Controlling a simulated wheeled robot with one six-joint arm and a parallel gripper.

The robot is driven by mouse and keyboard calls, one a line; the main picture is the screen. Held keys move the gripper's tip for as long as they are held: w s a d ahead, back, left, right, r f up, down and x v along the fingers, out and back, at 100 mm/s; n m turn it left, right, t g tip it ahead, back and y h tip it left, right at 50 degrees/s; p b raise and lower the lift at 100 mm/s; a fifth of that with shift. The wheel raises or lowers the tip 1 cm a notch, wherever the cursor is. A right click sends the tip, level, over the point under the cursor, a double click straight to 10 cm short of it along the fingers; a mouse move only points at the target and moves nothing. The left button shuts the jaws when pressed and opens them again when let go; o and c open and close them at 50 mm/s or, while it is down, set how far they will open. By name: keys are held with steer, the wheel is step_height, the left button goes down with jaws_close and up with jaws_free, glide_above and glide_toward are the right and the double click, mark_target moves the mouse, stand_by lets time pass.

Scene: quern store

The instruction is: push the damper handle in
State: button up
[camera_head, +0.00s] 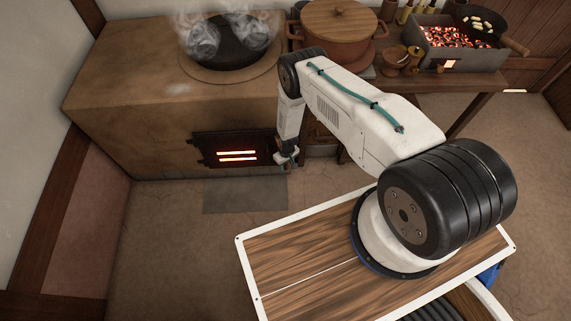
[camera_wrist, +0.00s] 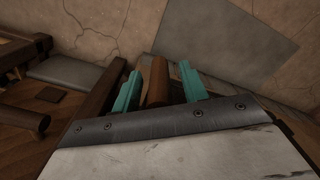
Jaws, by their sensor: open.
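My gripper (camera_head: 287,158) is at the front of the clay stove (camera_head: 130,105), just right of the dark fire door (camera_head: 233,149) with its glowing slots. In the wrist view, the two teal fingers of my gripper (camera_wrist: 160,86) are apart. A round wooden bar (camera_wrist: 157,80), which looks like the damper handle, stands between them. A gap shows on its left; I cannot tell whether it touches either finger.
A smoking black pan (camera_head: 232,40) sits on the stove top. A lidded clay pot (camera_head: 337,28) and a brazier of glowing coals (camera_head: 455,48) stand to the right. A grey floor slab (camera_head: 245,195) lies before the fire door. The floor at left front is clear.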

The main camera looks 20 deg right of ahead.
steer(key=shift+r, duration=3.9)
